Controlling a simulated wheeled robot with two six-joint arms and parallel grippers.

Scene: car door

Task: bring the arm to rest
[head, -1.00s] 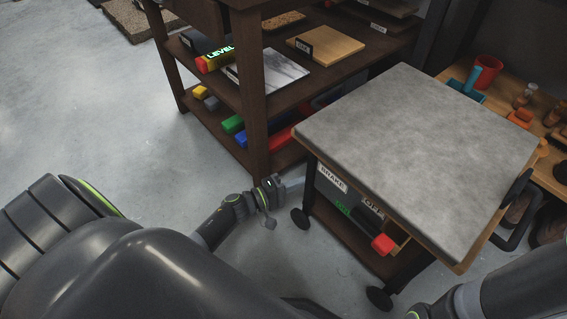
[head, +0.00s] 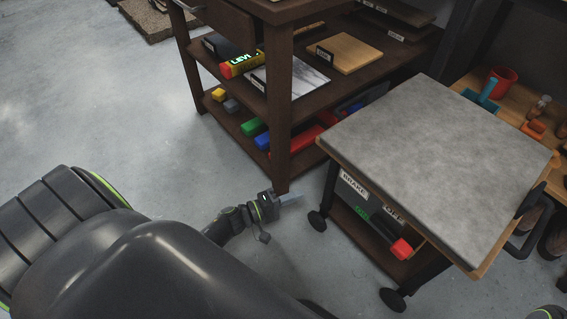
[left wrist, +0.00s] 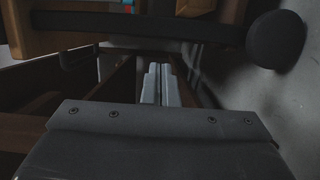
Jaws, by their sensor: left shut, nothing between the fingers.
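My left gripper (head: 290,198) is low over the grey floor in the head view, between the dark wooden shelf unit and the wheeled cart. Its fingers are shut and empty. In the left wrist view the two pale fingers (left wrist: 160,85) lie side by side with nothing between them. My left arm reaches in from the lower left of the head view. My right gripper is not in view; only a small piece of my right arm shows at the lower right corner.
A cart with a grey top (head: 440,150) stands right of the left gripper, its black casters (head: 317,220) close by. A dark shelf unit (head: 282,110) with a level, boards and coloured blocks stands behind. A workbench with a red cup (head: 503,80) is at right. Floor at left is clear.

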